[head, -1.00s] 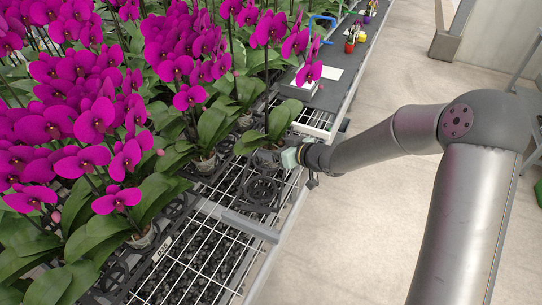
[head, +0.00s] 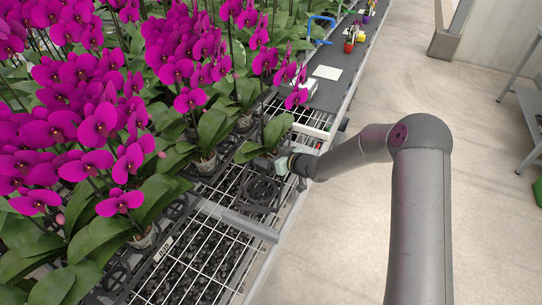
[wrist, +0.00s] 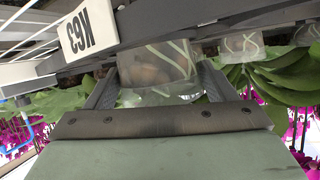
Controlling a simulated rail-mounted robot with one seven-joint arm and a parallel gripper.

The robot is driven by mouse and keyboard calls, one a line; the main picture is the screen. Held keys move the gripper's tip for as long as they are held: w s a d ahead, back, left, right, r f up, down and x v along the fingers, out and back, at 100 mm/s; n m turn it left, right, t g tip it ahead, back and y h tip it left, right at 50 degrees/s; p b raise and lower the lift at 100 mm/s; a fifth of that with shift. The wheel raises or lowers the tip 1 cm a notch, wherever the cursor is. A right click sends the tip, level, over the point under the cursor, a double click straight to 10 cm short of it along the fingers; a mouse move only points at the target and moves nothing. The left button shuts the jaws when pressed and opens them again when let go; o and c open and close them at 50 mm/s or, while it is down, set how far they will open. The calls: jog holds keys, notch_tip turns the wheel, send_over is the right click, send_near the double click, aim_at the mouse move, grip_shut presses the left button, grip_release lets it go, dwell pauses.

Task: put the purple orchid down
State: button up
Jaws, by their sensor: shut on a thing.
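The purple orchid in my gripper has magenta flowers (head: 297,97) on a tall stem and broad green leaves (head: 273,129). Its clear pot (wrist: 158,62) sits between my two fingers in the wrist view. My gripper (head: 281,164) is shut on this pot at the aisle edge of the bench, over or beside a black tray (head: 262,190) with round openings. Leaves and gripper hide most of the pot in the head view. I cannot tell whether its base touches the tray.
Many potted magenta orchids (head: 95,125) crowd the left. A second clear pot (wrist: 242,46) stands close by in the wrist view. A white wire bench top (head: 205,262) lies in front, and a dark work surface (head: 335,85) behind. The concrete aisle at right is clear.

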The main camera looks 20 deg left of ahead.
jog(key=shift+f, duration=0.2)
jog(key=o, duration=1.4)
jog(key=shift+r, duration=0.2)
jog(key=shift+d+r, duration=0.1)
jog(key=shift+d, duration=0.1)
jog(key=b+v, duration=0.1)
jog(key=v, duration=1)
jog(key=shift+s+d, duration=0.2)
jog(key=shift+d, duration=0.05)
jog(key=shift+r, duration=0.15)
